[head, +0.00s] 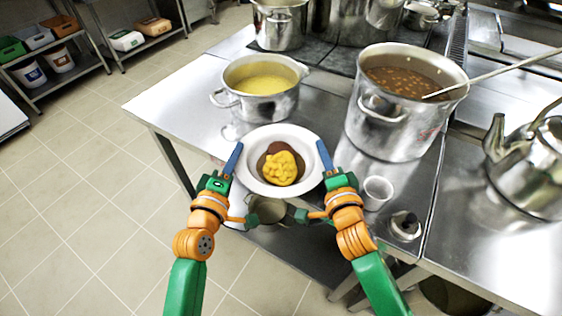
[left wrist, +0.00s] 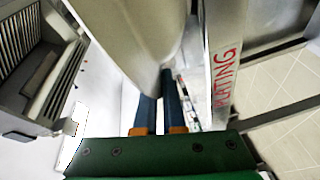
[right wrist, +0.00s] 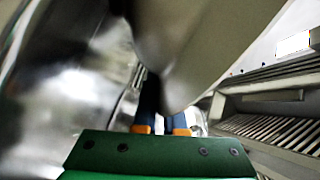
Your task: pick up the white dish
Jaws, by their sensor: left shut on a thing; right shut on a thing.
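The white dish (head: 249,172) is a round bowl with yellow food and a brown sauce in it. It is held level at the front edge of the steel table in the head view. My left gripper (head: 234,160) is shut on its left rim, and my right gripper (head: 325,158) is shut on its right rim. The dish's pale underside fills the upper middle of the left wrist view (left wrist: 130,35) and of the right wrist view (right wrist: 190,45). Whether it touches the table cannot be told.
A pot of yellow food (head: 262,88) stands behind the dish. A large pot of brown soup (head: 392,125) with a ladle stands to its right. A small white cup (head: 376,192) and a dark-knobbed metal item (head: 405,226) are by my right gripper. A kettle (head: 530,165) is far right.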

